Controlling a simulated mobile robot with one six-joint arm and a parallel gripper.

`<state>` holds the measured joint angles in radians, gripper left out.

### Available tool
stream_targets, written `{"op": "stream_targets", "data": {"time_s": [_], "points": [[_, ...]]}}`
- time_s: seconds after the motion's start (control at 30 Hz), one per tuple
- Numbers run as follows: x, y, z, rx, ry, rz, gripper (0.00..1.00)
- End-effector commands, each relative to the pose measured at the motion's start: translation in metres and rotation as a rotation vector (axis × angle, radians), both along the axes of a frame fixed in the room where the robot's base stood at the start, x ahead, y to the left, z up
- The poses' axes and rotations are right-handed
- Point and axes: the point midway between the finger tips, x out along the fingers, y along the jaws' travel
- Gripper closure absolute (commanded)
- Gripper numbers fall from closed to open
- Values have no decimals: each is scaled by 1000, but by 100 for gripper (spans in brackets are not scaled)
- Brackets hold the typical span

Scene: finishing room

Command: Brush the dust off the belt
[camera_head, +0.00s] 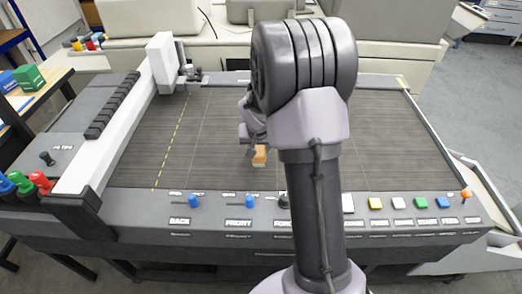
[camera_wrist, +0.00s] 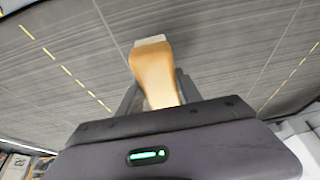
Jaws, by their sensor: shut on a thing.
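A wide grey slatted belt (camera_head: 210,140) fills the machine's bed, with a yellow dashed line on its left part. My gripper (camera_wrist: 157,98) is shut on a brush with an orange-tan wooden handle (camera_wrist: 153,70). A pale end of the brush shows at its far tip in the wrist view. In the head view a bit of the brush (camera_head: 259,156) shows low over the front middle of the belt, beside my arm. I cannot tell whether the brush touches the belt. No dust can be made out; my arm hides part of the belt.
A white gantry beam (camera_head: 118,120) with a tool head (camera_head: 165,62) crosses the belt's left side. A front control panel (camera_head: 240,215) carries knobs and coloured buttons. A bench at left holds a green box (camera_head: 28,78). The belt right of my arm is clear.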

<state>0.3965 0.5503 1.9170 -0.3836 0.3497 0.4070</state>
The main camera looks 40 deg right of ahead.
Motion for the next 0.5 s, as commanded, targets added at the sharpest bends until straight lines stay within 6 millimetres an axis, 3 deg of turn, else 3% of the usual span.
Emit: {"op": "stream_targets", "data": {"time_s": [0.3, 0.5], "points": [[5, 3, 31, 0, 0, 1, 100], [7, 4, 39, 0, 0, 2, 100]]}}
